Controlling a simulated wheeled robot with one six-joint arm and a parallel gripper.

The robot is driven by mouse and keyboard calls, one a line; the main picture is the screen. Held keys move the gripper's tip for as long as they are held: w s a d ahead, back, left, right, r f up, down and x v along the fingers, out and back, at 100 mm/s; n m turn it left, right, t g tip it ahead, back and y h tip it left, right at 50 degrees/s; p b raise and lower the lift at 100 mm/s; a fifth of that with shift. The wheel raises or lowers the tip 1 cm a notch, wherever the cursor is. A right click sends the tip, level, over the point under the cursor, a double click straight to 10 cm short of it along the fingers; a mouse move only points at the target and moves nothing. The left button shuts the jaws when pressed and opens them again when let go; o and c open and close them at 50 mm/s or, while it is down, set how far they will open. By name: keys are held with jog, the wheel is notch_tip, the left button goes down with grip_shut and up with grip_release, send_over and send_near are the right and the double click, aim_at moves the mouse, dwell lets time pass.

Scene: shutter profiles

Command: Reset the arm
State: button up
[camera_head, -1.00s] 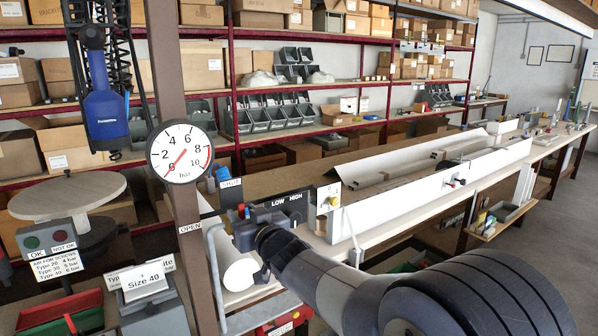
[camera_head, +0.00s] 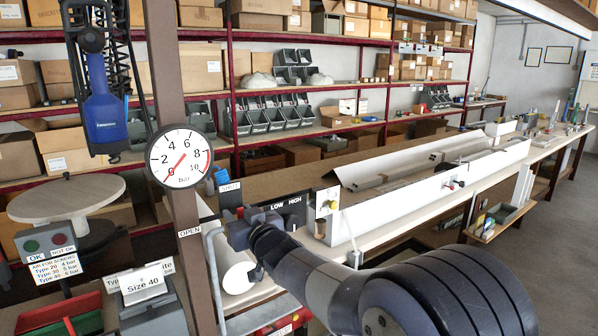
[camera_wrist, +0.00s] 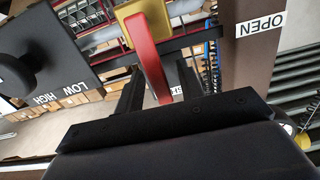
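My gripper (camera_wrist: 158,85) shows two black fingers standing apart in the wrist view. A red lever (camera_wrist: 148,55) with a yellow hub (camera_wrist: 142,22) shows between and beyond them, with clear space beside the right finger. I cannot tell whether it touches a finger. In the head view my arm reaches from the lower right toward the dark LOW/HIGH panel (camera_head: 278,207). The wrist end is beside this panel, and the fingertips are hard to make out there. The panel also shows at the left of the wrist view (camera_wrist: 60,65).
A brown post (camera_head: 190,250) with a round pressure gauge (camera_head: 180,157) stands left of my arm. A blue tool (camera_head: 103,110) hangs further left. A long workbench with white profiles (camera_head: 430,190) runs to the back right. A round grey table (camera_head: 65,198) stands at left.

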jog(key=b+v, duration=0.2)
jog(key=v, duration=0.7)
jog(key=p+x, duration=0.3)
jog(key=x, duration=0.7)
jog(key=shift+w+f+n, duration=0.1)
jog(key=shift+w+n, duration=0.15)
jog(key=shift+n, duration=0.05)
jog(key=shift+s+a+n+b, duration=0.15)
jog(key=shift+n+b, duration=0.2)
jog(key=shift+n, duration=0.05)
jog(key=shift+s+a+n, duration=0.3)
jog(key=shift+a, duration=0.05)
jog(key=shift+n, duration=0.3)
